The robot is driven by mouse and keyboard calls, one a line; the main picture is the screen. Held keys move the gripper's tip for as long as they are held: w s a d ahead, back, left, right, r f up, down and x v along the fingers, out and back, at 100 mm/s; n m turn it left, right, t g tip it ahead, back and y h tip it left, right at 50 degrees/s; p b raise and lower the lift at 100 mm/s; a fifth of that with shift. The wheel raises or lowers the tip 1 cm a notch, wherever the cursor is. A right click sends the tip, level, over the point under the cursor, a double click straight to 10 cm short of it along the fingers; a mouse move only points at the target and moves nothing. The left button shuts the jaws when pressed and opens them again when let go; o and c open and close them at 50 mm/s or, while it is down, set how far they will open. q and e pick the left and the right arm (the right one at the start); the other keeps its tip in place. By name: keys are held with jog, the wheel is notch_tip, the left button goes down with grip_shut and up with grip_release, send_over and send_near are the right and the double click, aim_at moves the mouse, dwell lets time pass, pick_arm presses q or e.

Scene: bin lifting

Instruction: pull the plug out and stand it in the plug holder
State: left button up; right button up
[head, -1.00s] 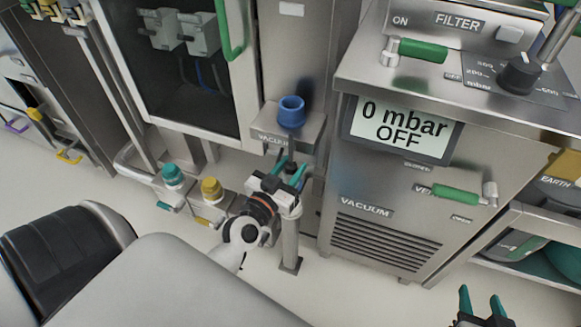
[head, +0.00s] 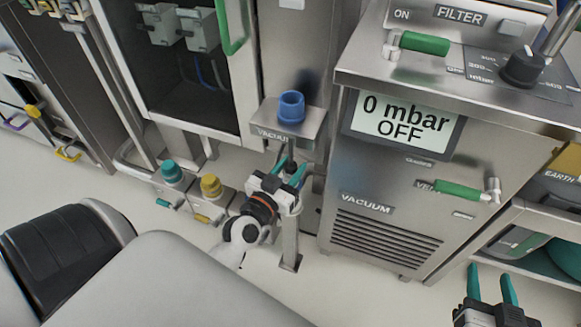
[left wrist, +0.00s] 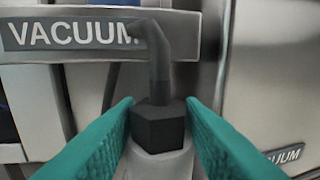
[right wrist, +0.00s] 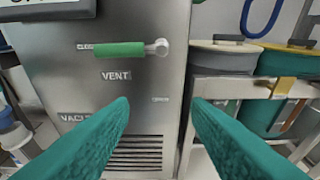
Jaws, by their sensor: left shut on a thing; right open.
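My left gripper (head: 289,170) is shut on a black hexagonal plug (left wrist: 158,127), one teal finger on each side of it. A black hose (left wrist: 157,55) bends up from the plug past the VACUUM bracket. The plug sits at the top of a pale round piece (left wrist: 155,163); I cannot tell how deep it is seated. In the head view a grey upright post (head: 290,235) stands below the gripper, which hides its top. I cannot tell which part is the plug holder. My right gripper (head: 491,277) is open and empty at lower right, before the machine's VENT front in the right wrist view.
A blue cup-shaped fitting (head: 291,107) sits on the VACUUM bracket (head: 268,133) above my left gripper. Teal (head: 171,172) and yellow (head: 211,186) fittings stand to the left. The steel vacuum machine (head: 395,215) is close on the right, with a green VENT handle (right wrist: 110,49).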

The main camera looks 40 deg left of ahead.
aim_at(287, 182)
pick_arm(q)
jog(key=shift+f, duration=0.1)
pick_arm(e)
jog(key=shift+r, duration=0.1)
pick_arm(q)
jog(key=shift+f+b, duration=0.25)
jog(key=shift+b, duration=0.05)
jog(key=shift+f+b, duration=0.4)
jog(key=shift+f, duration=0.3)
pick_arm(e)
jog(key=shift+w+a+r+t+y, duration=0.15)
jog(key=shift+a+r+t+y, duration=0.1)
jog(key=shift+r+t, duration=0.6)
jog(key=shift+w+a+r+t+y, duration=0.15)
jog(key=shift+r+t+y, duration=0.15)
jog(key=shift+r+t, duration=0.5)
jog(key=shift+w+a+r+t+y, duration=0.2)
jog(key=shift+r+t, duration=0.25)
jog(key=shift+r, duration=0.7)
pick_arm(q)
jog(key=shift+f, duration=0.25)
pick_arm(e)
jog(key=shift+s+r, duration=0.1)
jog(key=shift+r, duration=0.15)
pick_arm(q)
jog(key=shift+f+b, duration=0.3)
jog(key=shift+b, duration=0.05)
pick_arm(e)
jog(key=shift+r+t, duration=0.55)
jog(key=shift+t, duration=0.05)
